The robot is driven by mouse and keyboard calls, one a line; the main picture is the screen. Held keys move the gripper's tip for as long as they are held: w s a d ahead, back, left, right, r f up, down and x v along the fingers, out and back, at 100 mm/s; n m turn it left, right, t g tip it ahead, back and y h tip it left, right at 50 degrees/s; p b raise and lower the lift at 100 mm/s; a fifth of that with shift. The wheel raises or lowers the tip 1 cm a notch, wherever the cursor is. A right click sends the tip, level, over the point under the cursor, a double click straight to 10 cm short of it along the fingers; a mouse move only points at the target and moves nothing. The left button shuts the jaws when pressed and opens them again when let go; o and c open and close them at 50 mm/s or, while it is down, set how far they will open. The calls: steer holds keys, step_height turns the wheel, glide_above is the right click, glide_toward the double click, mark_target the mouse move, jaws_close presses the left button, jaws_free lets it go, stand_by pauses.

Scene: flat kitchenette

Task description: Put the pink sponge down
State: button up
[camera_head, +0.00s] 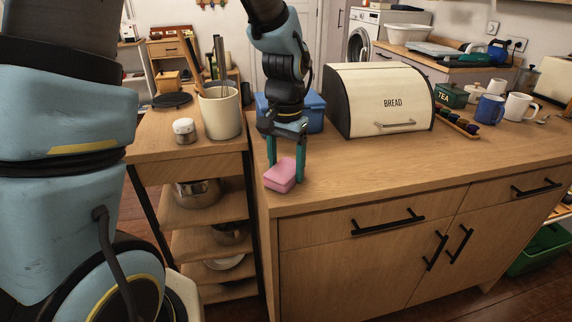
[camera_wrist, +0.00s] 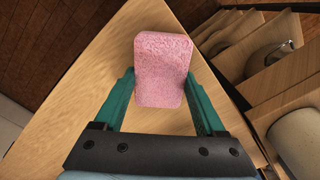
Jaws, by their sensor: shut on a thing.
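The pink sponge (camera_head: 280,176) is at the front left corner of the wooden counter (camera_head: 350,185) in the head view. My gripper (camera_head: 286,162) points down with its green fingers on either side of the sponge. The wrist view shows the pink sponge (camera_wrist: 162,70) between the two fingers of my gripper (camera_wrist: 160,98), with the countertop behind it. My gripper is shut on the sponge. The sponge is at or just above the countertop; I cannot tell whether it touches.
A utensil crock (camera_head: 221,112) and a small jar (camera_head: 184,131) stand on the shelf unit at left. The counter's front middle is clear.

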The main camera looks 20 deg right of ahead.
mark_target(286, 168)
steer(key=shift+f, duration=0.15)
steer(key=o, duration=1.3)
steer(key=shift+c, duration=0.2)
step_height(286, 168, up, 12)
steer(key=b, duration=0.1)
steer(key=a+f+n, duration=0.4)
steer(key=a+f, duration=0.1)
steer(key=a, duration=0.8)
steer(key=a+f+n+t, duration=0.1)
steer(key=a+f+n, duration=0.3)
steer(key=a, duration=0.9)
steer(key=shift+w+f+n+t, duration=0.3)
steer(key=shift+w+f+n, duration=0.1)
steer(key=shift+n, duration=0.2)
